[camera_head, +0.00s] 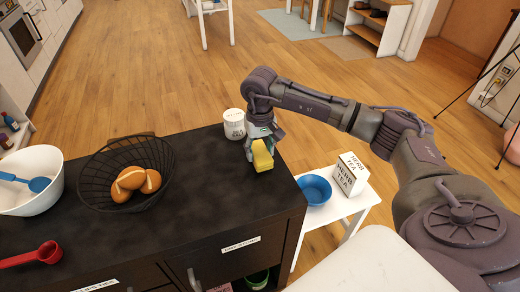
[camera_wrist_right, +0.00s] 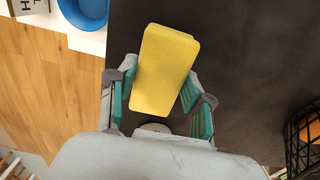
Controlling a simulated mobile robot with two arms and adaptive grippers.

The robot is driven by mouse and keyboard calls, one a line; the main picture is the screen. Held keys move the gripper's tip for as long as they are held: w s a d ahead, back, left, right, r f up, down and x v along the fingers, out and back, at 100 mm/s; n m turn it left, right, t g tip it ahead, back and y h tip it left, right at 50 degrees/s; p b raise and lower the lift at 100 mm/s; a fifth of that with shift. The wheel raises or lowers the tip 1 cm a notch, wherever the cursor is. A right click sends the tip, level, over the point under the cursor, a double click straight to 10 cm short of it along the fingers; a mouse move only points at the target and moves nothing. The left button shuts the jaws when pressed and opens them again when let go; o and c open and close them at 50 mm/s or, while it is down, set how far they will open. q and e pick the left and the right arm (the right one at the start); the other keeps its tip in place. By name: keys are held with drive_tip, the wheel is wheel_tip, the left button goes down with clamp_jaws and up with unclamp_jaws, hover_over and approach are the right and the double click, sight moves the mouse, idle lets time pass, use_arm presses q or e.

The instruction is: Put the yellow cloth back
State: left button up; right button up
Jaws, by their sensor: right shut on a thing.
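The yellow cloth (camera_head: 263,156) looks like a thick folded block. My right gripper (camera_head: 263,136) is shut on it near the right end of the black cabinet top (camera_head: 205,190). In the right wrist view the cloth (camera_wrist_right: 165,65) sits between the two green-padded fingers, tilted a little. I cannot tell whether the cloth touches the cabinet top. The cabinet front has a drawer or door with a white label (camera_head: 240,244) and an open compartment below it. My left gripper is not in view.
A white tea canister (camera_head: 234,124) stands close left of the gripper. A black wire basket (camera_head: 95,178) holds bread or eggs. A white bowl (camera_head: 38,200) and red scoop (camera_head: 35,256) are left. A blue bowl (camera_head: 314,190) and herb tea box (camera_head: 347,176) stand on a white side table.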

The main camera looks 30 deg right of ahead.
sight(260, 152)
drive_tip(key=shift+f+b, duration=0.45)
drive_tip(key=shift+f, duration=0.05)
drive_tip(key=o, duration=1.1)
drive_tip(key=shift+o, duration=0.3)
drive_tip(key=o, duration=0.5)
drive_tip(key=shift+r+p, duration=0.75)
drive_tip(key=shift+r, duration=0.4)
drive_tip(key=shift+r+p, duration=1.65)
drive_tip(key=shift+r, duration=1.3)
